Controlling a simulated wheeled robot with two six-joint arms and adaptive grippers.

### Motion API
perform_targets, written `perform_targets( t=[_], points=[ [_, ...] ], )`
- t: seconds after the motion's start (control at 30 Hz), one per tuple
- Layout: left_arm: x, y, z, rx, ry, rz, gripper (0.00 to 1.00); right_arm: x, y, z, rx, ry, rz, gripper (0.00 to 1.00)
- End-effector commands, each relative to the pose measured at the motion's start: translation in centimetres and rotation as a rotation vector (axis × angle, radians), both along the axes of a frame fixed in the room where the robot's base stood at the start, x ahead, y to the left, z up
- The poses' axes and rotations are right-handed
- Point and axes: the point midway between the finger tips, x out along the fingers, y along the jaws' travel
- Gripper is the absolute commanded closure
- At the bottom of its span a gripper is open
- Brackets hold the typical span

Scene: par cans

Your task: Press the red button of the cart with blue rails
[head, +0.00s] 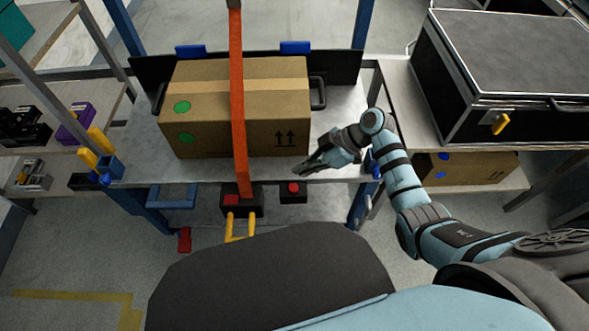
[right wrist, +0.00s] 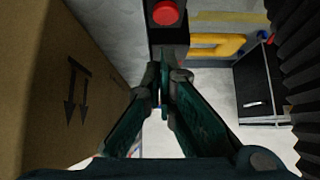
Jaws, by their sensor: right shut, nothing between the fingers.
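The cart's grey deck (head: 335,150) stands between blue posts (head: 363,195). At its front edge a round red button (head: 293,187) sits on a small black housing (head: 293,197). Left of it is another black block (head: 243,208) with a red top and yellow bars. My right gripper (head: 303,176) is shut and empty, just above the button near the deck edge. In the right wrist view a round red button (right wrist: 165,13) lies beyond the closed fingertips (right wrist: 165,72). I cannot tell whether they touch its housing. My left gripper is not in view.
A cardboard box (head: 270,105) stands on the deck, close beside my right gripper, with an orange strap (head: 238,110) across it. A black case (head: 500,65) lies on a bench at right. A shelf with small tools (head: 28,125) is at left.

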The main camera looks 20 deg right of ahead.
Motion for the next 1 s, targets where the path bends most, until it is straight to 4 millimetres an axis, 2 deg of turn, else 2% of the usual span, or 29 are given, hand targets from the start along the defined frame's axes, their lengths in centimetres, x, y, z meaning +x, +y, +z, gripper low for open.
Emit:
perform_targets(
  t=[0.13, 0.33, 0.9, 1.0],
  points=[
    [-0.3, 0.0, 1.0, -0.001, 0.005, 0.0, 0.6, -0.4, -2.4, 2.6, -0.002, -0.003, -0.001, 1.0],
    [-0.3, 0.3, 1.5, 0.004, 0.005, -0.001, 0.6, -0.8, -4.0, 4.5, 0.0, -0.003, 0.001, 1.0],
    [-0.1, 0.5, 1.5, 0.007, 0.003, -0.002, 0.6, -0.8, -4.3, 4.8, 0.002, -0.005, 0.001, 1.0],
    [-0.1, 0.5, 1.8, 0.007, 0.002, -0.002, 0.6, -0.9, -4.4, 4.0, -0.003, 0.019, -0.034, 1.0]
  ],
)
